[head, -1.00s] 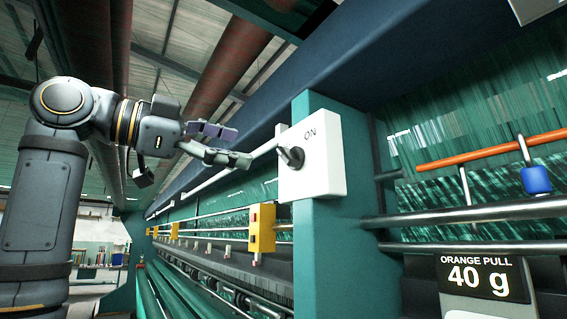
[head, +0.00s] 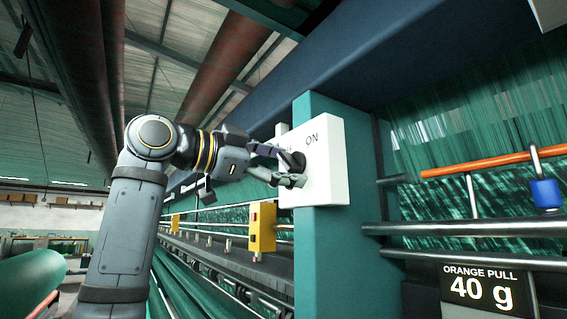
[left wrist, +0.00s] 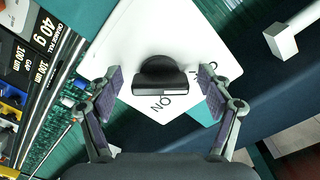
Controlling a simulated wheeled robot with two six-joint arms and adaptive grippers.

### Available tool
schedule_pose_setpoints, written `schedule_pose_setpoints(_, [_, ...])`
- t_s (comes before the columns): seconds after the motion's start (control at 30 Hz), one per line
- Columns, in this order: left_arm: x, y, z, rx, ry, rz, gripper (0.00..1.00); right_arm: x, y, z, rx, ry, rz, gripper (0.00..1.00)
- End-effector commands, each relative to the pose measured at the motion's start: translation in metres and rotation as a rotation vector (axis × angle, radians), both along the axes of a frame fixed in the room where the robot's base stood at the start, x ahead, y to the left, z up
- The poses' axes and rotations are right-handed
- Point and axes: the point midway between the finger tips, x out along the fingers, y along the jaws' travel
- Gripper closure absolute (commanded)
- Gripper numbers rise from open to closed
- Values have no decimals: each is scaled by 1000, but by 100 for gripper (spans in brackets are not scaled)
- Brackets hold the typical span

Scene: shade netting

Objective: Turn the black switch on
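The black switch (left wrist: 160,76) is a rotary knob on a white box (head: 329,165) mounted on a teal post. The box is printed "ON" at the upper right; a second, partly covered label shows to its left. My left gripper (head: 291,165) is at the face of the box, its fingers around the knob, which they partly hide in the head view. In the left wrist view the gripper (left wrist: 160,88) is open, one finger on each side of the knob, with gaps between the pads and the knob. My right gripper is not in view.
The teal post (head: 322,255) stands below the box. A yellow box (head: 262,227) sits on rails at its left. Metal bars, an orange bar (head: 490,160) and a blue weight (head: 546,193) are at the right, above a display reading "ORANGE PULL 40 g" (head: 484,288).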

Motion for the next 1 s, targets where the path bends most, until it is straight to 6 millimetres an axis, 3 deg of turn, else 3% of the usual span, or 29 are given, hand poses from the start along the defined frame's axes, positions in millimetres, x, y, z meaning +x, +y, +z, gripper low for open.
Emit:
schedule_pose_setpoints(0.07, [0,0,0,0,0,0,30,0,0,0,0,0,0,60])
schedule_pose_setpoints(0.4, [0,0,0,0,1,-1,75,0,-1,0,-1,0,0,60])
schedule_pose_setpoints(0.73, [0,0,1,32,-44,-1,75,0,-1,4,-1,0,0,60])
schedule_pose_setpoints(1.0, [1,1,3,136,-199,-1,75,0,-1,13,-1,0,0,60])
